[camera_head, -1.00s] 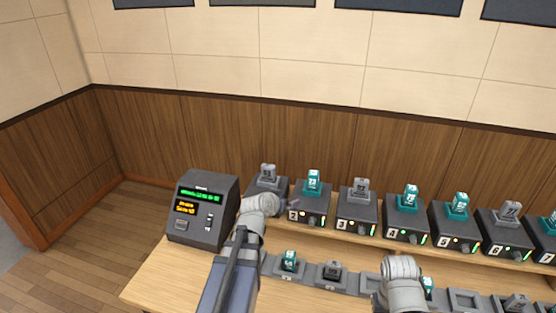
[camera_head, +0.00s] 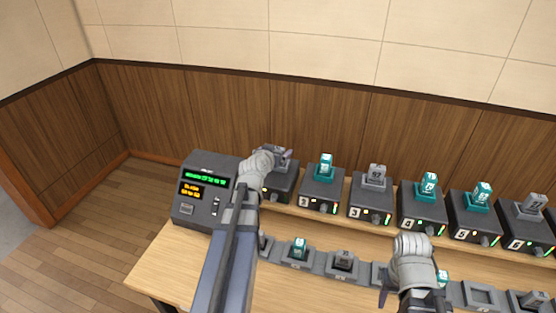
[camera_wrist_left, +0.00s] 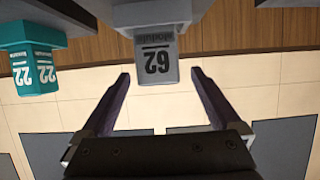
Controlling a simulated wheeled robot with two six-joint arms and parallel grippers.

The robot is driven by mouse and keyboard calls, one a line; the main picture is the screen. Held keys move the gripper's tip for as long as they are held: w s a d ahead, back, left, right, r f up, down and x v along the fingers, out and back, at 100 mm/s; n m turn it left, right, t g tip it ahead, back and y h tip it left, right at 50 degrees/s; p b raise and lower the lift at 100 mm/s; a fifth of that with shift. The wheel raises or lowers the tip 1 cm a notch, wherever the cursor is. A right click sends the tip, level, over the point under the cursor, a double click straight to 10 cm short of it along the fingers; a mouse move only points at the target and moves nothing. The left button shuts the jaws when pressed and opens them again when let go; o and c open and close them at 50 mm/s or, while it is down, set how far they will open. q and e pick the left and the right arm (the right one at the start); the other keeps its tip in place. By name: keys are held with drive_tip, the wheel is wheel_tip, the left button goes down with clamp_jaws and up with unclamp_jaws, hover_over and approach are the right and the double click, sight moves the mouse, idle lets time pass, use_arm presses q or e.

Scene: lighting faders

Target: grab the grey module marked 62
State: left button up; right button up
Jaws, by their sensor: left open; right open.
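The grey module marked 62 (camera_wrist_left: 157,62) hangs upside down in the left wrist view, with its number facing the camera. In the head view the grey module (camera_head: 278,150) stands on the leftmost dock of the back row, partly hidden by my left gripper (camera_head: 271,157). In the left wrist view my left gripper (camera_wrist_left: 160,77) is open, one finger on each side of the module's end, with gaps visible on both sides. How deep the fingers reach is hard to tell. My right gripper (camera_head: 410,297) is open over the front row, its fingers mostly hidden.
A teal module (camera_head: 326,163) stands on the neighbouring dock and shows in the left wrist view (camera_wrist_left: 35,68). More docks with grey and teal modules run right. A console (camera_head: 205,190) stands at the left. A front row of trays (camera_head: 318,262) holds some modules.

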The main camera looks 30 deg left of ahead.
use_arm(q)
drive_tip(key=shift+w+f, duration=0.2)
drive_tip(key=shift+w, duration=0.1)
drive_tip(key=b+x, duration=0.2)
drive_tip(key=x, duration=0.2)
drive_tip(key=shift+w+f, duration=0.15)
drive_tip(key=shift+c, duration=0.4)
drive_tip(key=c, duration=1.4)
wheel_tip(320, 180, up, 10)
drive_tip(key=p, duration=1)
